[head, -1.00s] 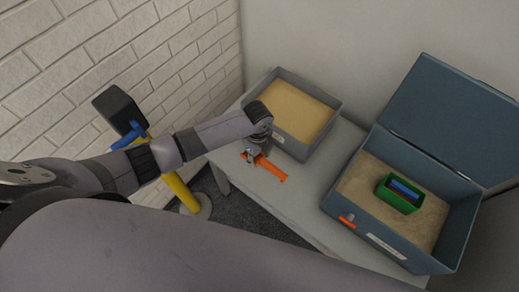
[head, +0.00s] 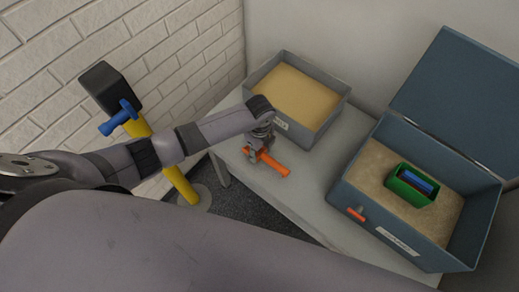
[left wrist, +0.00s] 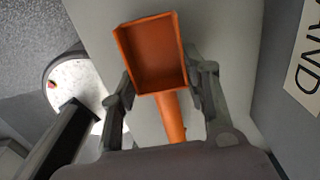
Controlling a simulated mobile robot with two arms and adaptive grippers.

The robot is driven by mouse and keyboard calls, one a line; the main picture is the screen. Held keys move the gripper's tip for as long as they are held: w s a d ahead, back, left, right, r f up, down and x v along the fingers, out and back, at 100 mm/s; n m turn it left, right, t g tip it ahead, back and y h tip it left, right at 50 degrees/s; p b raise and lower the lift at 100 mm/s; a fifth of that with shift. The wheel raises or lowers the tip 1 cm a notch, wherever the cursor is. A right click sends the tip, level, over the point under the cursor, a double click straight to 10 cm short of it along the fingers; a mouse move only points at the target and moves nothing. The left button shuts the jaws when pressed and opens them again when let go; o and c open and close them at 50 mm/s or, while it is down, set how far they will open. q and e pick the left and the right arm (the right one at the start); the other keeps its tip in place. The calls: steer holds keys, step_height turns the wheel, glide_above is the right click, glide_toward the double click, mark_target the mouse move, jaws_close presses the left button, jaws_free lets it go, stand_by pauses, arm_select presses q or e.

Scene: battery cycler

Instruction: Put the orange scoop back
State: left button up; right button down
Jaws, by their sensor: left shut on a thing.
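The orange scoop (head: 273,163) is in my left gripper (head: 257,150), over the grey table (head: 300,200) in front of the grey sand box (head: 318,131). In the left wrist view the scoop's square, empty bowl (left wrist: 152,55) faces the camera. Its handle runs back between the fingers of my left gripper (left wrist: 163,85), which is shut on it. In the head view the gripper hides part of the scoop. I cannot tell whether the scoop touches the table. My right gripper is out of view.
An open blue box (head: 345,200) with sand, a green container (head: 411,187) and an orange front latch (head: 356,214) stands at the right. A yellow post (head: 178,178) with a black head and blue handle stands left of the table. A brick wall is behind it.

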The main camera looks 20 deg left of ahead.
arm_select(q)
steer(key=shift+f+b, duration=0.35)
steer(key=shift+f, duration=0.25)
steer(key=o, duration=1.2)
steer(key=shift+r, duration=0.1)
step_height(320, 180, up, 12)
steer(key=shift+f, duration=0.1)
steer(key=shift+d, duration=0.1)
